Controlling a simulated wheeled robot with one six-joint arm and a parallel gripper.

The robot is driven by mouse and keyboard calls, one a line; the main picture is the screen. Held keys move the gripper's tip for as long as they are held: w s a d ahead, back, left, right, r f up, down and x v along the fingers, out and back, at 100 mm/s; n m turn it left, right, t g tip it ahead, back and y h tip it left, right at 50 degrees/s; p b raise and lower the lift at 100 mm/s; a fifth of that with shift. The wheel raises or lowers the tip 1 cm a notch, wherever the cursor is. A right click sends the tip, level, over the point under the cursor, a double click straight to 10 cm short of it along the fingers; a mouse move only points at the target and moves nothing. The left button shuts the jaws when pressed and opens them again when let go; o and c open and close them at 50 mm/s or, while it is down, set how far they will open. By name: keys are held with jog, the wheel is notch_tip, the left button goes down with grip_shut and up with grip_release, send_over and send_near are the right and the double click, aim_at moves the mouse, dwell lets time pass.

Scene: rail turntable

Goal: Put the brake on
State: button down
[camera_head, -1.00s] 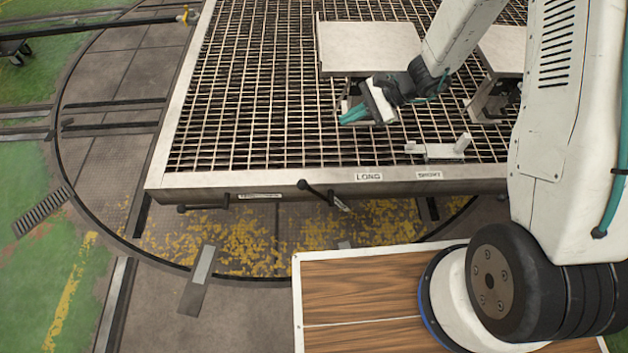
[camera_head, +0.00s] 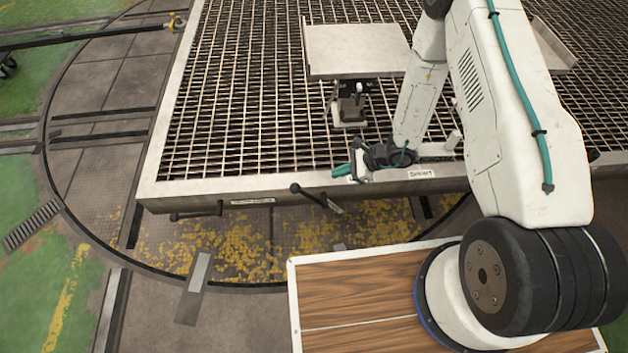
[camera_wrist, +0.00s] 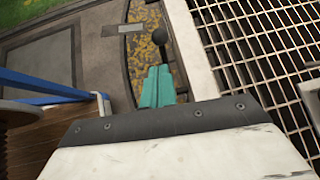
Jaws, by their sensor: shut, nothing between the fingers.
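Two dark lever handles stick out from the front edge of the grated deck (camera_head: 151,165). The left lever (camera_head: 192,215) lies nearly level beside a small label (camera_head: 253,202). The right lever (camera_head: 313,195) slants, with a dark knob at its upper left end and a tag at its lower right end. Both labels are too small to read, so I cannot tell which one is the brake. My gripper (camera_head: 343,170) is shut and empty, above the deck's front rim, right of the right lever's knob. In the wrist view, a dark round knob (camera_wrist: 159,37) shows just beyond my teal fingertips (camera_wrist: 158,87), apart from them.
A grey plate (camera_head: 355,45) stands on the grating with a dark mechanism (camera_head: 350,105) below it. A "SHORT" label (camera_head: 421,174) is on the front rim. A yellow-tipped bar (camera_head: 90,35) reaches in at the upper left.

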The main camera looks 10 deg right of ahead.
aim_at(300, 187)
jog(key=x, duration=1.3)
jog(key=shift+a+f, duration=0.25)
jog(key=shift+a, duration=0.05)
jog(key=shift+w, duration=0.1)
